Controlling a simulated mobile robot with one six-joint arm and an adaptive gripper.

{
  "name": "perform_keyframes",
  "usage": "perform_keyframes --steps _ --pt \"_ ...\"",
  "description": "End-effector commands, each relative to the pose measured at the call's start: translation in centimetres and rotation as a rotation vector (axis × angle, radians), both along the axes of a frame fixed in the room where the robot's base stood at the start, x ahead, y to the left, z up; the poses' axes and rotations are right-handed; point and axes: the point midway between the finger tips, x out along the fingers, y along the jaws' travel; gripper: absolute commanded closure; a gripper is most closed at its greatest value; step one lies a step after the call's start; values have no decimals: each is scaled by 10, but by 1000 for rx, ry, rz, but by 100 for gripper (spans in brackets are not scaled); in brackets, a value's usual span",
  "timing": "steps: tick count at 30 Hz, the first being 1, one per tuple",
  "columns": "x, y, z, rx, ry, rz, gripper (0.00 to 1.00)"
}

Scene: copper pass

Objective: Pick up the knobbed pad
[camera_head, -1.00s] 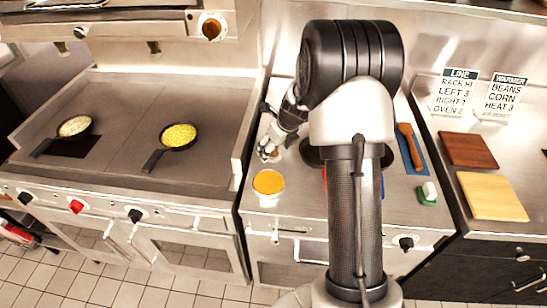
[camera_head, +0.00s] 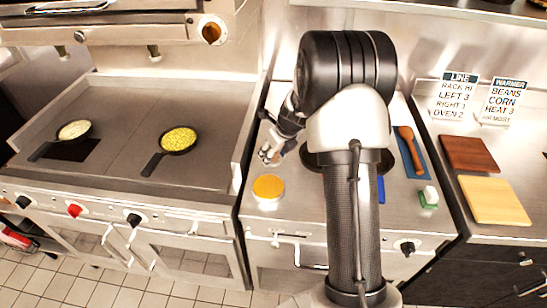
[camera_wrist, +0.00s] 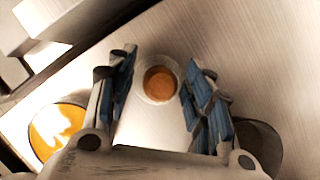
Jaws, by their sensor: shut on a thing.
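The knobbed pad seems to be the round thing with a brown knob and pale rim (camera_wrist: 160,84) in the wrist view. It sits between the fingertips of my gripper (camera_wrist: 160,72), which is shut on it. In the head view my gripper (camera_head: 269,157) is low over the left part of the steel counter, behind a round tub with an orange-yellow top. The pad is too small and covered there to make out, and I cannot tell whether it touches the counter.
The orange-topped tub (camera_head: 269,188) stands close in front of my gripper. The griddle at left holds two pans (camera_head: 178,141) (camera_head: 74,131). At right are a wooden spoon (camera_head: 411,146) on a blue mat, a green-and-white block (camera_head: 428,197) and cutting boards (camera_head: 492,200). My arm hides the middle counter.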

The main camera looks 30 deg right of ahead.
Motion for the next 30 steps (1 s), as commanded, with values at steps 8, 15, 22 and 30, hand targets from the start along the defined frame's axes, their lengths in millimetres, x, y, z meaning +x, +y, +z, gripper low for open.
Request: perform_keyframes --steps 8,15,22,30 --pt "0 0 3 0 0 0 76" --pt "1 0 43 -1 -4 0 76" --pt "1 0 111 -2 -4 1 76" --pt "1 0 174 -2 -2 0 76"
